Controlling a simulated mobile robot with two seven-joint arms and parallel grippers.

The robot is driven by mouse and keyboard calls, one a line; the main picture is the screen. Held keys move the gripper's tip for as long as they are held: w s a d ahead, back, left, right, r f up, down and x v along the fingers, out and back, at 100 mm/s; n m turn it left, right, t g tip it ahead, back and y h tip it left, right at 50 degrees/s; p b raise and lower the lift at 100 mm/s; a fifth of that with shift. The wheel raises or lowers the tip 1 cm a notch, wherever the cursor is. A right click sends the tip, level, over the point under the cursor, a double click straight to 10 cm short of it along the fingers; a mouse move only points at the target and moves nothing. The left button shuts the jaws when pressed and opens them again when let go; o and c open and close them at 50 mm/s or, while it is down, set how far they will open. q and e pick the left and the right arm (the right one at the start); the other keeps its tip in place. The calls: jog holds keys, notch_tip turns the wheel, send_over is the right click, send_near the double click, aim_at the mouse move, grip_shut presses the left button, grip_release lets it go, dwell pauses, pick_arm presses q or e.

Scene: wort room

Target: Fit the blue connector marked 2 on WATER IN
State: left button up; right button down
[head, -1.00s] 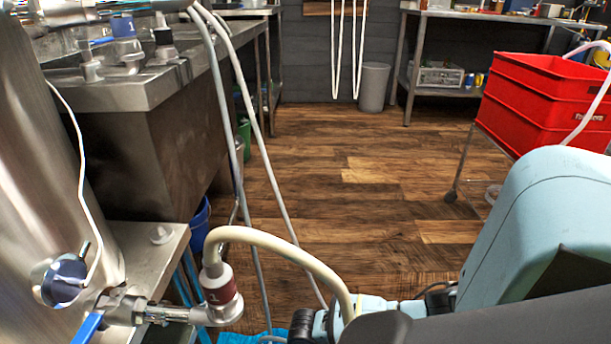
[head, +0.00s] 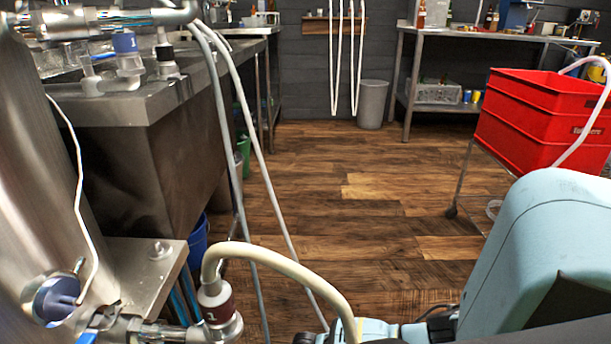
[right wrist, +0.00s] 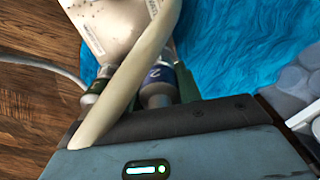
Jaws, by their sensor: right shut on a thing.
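In the right wrist view a connector with a blue band marked 2 (right wrist: 160,80) sits at the mouth of my right gripper (right wrist: 158,92). The gripper is shut on it, with a green finger pad showing beside it. A cream hose (right wrist: 130,75) crosses in front and hides part of the connector and the jaws. In the head view only the wrist of my right arm shows at the bottom edge; its fingertips are out of frame. My left gripper is not in view. I cannot read a WATER IN label anywhere.
A dark red connector marked 1 (head: 219,308) stands on a valve fitting at lower left, its cream hose (head: 285,265) arching right. A blue-banded connector marked 1 (head: 124,43) stands on the steel counter (head: 150,100). Red crates (head: 540,120) stand right; the wooden floor (head: 370,190) is mostly clear.

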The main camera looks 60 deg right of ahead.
jog(key=shift+f+b, duration=0.35)
jog(key=shift+f, duration=0.25)
jog(key=c, duration=0.9)
grip_release()
jog(key=shift+r, duration=0.1)
notch_tip(320, 180, up, 6)
jog(key=p, duration=0.4)
jog(key=shift+r, duration=0.25)
jog(key=shift+r+p, duration=0.4)
jog(key=shift+r, duration=0.15)
